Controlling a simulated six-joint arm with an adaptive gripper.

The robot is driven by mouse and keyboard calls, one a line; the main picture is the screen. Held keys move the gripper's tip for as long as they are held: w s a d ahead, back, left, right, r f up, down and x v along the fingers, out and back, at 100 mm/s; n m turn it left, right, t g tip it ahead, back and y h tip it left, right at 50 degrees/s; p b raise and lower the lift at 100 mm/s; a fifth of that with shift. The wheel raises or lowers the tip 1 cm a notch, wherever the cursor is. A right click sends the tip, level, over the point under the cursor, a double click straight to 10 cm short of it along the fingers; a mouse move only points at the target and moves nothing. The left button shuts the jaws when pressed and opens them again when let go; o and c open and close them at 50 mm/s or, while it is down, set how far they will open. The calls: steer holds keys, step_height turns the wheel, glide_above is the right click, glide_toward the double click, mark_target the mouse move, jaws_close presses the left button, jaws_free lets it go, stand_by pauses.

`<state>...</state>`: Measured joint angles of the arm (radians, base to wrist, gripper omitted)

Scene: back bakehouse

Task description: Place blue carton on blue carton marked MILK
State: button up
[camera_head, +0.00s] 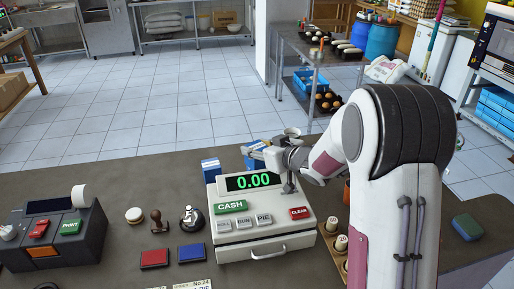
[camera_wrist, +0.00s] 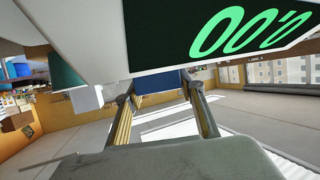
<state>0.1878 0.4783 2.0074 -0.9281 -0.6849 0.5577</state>
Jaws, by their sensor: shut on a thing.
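A blue carton (camera_head: 210,167) stands behind the cash register's left corner, its lower part hidden by the register. More blue carton surface (camera_head: 252,160) shows right of it, at my gripper (camera_head: 258,153), partly covered by the fingers. In the wrist view my gripper (camera_wrist: 161,112) is shut on a blue carton (camera_wrist: 157,84), whose face shows between the two fingertips. I cannot read a MILK mark on either carton, nor tell what is under the held one.
The cash register (camera_head: 262,220) stands close in front of my gripper and its display fills the top of the wrist view. A card printer (camera_head: 55,235), red pad (camera_head: 154,259), blue pad (camera_head: 191,252) and stamp (camera_head: 157,220) lie left. The counter behind the printer is clear.

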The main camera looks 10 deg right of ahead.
steer(key=shift+f, duration=0.1)
steer(key=o, duration=1.2)
steer(key=shift+o, duration=0.2)
steer(key=shift+v, duration=6.05)
steer(key=shift+d+r, duration=0.15)
steer(key=shift+r, duration=0.05)
